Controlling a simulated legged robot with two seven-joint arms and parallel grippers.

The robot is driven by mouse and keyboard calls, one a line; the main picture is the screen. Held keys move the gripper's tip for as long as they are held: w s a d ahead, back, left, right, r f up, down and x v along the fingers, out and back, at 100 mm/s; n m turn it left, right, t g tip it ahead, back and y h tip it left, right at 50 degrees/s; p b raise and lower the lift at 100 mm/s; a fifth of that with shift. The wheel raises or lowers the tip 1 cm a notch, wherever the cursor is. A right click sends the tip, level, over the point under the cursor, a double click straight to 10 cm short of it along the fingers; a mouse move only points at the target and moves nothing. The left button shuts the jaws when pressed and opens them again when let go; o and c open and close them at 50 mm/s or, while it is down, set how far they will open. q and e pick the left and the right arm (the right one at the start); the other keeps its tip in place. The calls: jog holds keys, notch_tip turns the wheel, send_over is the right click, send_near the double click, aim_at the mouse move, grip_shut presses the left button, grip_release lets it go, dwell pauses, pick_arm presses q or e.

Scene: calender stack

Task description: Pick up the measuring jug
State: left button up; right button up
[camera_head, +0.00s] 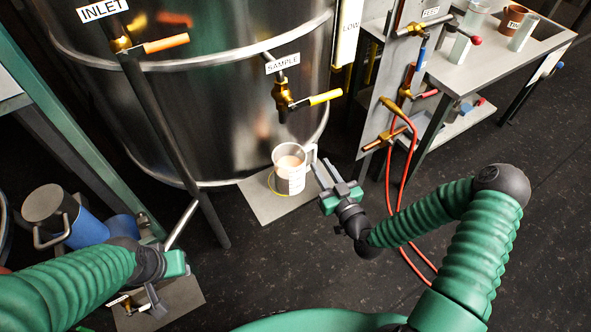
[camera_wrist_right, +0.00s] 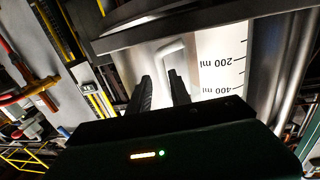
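The measuring jug (camera_head: 290,178) stands upright on a grey plate (camera_head: 262,206) below the SAMPLE tap, with pale beige contents visible inside. Its handle (camera_head: 312,152) is on the right side. My right gripper (camera_head: 322,172) is open just right of the jug, fingers pointing toward the handle. In the right wrist view, its two fingers (camera_wrist_right: 165,92) are apart, and the white handle (camera_wrist_right: 174,48) shows just beyond their tips. The jug's wall (camera_wrist_right: 222,60) there bears 200 ml and 400 ml marks. Contact cannot be told.
A large steel tank (camera_head: 220,110) stands behind the jug. The SAMPLE tap (camera_head: 284,98) with a yellow-orange lever is above it. Red hoses (camera_head: 405,200) hang behind my right arm. A blue container (camera_head: 85,228) stands at left. Dark floor (camera_head: 275,270) is clear in front of the plate.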

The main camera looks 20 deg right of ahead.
aim_at(315, 160)
jog(key=w, duration=0.2)
jog(key=w+a+b, duration=0.1)
jog(key=w, duration=0.1)
jog(key=shift+w+a+f, duration=0.15)
jog(key=shift+w+f, duration=0.05)
jog(key=shift+w, duration=0.15)
grip_shut()
dwell(1.0)
